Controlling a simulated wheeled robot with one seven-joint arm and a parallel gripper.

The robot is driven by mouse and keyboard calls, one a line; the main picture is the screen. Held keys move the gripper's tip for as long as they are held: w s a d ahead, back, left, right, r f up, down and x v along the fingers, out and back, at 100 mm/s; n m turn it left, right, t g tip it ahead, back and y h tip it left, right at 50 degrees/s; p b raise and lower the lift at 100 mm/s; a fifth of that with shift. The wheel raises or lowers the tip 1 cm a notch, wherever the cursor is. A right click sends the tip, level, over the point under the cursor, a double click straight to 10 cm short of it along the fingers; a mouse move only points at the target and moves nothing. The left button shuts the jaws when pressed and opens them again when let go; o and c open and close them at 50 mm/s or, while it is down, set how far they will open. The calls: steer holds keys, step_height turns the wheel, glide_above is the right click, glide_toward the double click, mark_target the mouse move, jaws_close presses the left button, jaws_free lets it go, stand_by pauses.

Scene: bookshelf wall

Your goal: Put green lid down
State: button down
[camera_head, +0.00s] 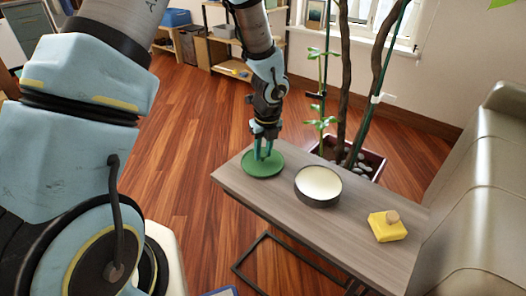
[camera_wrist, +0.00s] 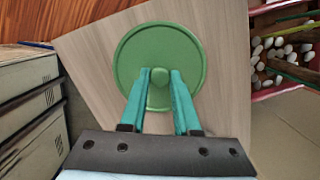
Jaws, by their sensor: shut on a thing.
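The green lid (camera_head: 264,166) is a round flat disc at the far left end of the grey wooden table (camera_head: 297,215). My gripper (camera_head: 263,152) points down at it from above. In the wrist view the lid (camera_wrist: 188,47) lies over the tabletop (camera_wrist: 226,108), with its knob between the two teal fingertips of my gripper (camera_wrist: 159,77). The fingers are shut on the knob. The lid is on or very close to the tabletop; I cannot tell if it touches.
A round dark-sided container with a pale top (camera_head: 318,186) stands on the table right of the lid. A yellow block with a tan knob (camera_head: 387,226) sits further right. A potted plant (camera_head: 350,157) stands behind the table, and a sofa (camera_head: 483,200) is at the right.

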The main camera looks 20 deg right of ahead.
steer(key=shift+f, duration=0.15)
steer(key=c, duration=0.6)
jaws_free()
steer(key=shift+c, duration=0.2)
